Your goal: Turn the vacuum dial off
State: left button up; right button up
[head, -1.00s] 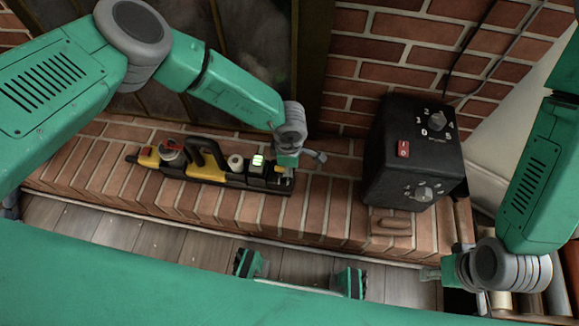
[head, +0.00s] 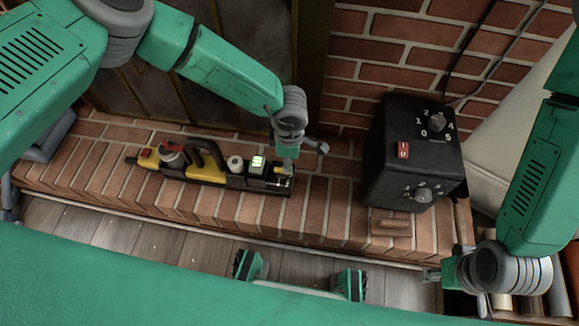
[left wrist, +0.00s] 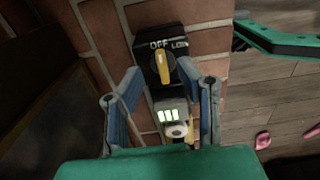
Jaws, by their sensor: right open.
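The long black and yellow vacuum (head: 208,175) lies on the brick hearth in the head view. Its yellow dial (left wrist: 164,67) sits on a black plate marked OFF and LOW in the left wrist view. The yellow pointer bar stands nearly upright, its top close under the lettering; the exact setting is hard to tell. My left gripper (left wrist: 159,72) is open, its two fingers on either side of the dial. Contact cannot be told. In the head view its wrist partly hides the dial end. My right gripper (head: 432,275) is open and empty, low at the right.
A black box (head: 386,160) with two grey knobs and a red switch (head: 403,150) stands right of the vacuum. A small wooden block (head: 391,223) lies before it. Brick wall (head: 400,50) rises behind. The hearth between vacuum and box is clear.

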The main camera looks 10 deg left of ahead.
pick_arm(q)
notch_tip(320, 180, up, 7)
dwell(0.3)
jog(key=shift+f, duration=0.1)
jog(key=s+a+f+m+t+y, duration=0.1)
jog(key=s+a+f+m+t, duration=0.3)
jog(key=s+a+m, duration=0.65)
jog(key=s+a+r+m+g, duration=0.3)
jog(key=s+a+m, duration=0.6)
jog(key=s, duration=0.5)
notch_tip(320, 180, up, 13)
jog(key=a+h+p, duration=0.1)
jog(key=p, duration=1.2)
jog(key=shift+s, duration=0.2)
jog(key=shift+n, duration=0.25)
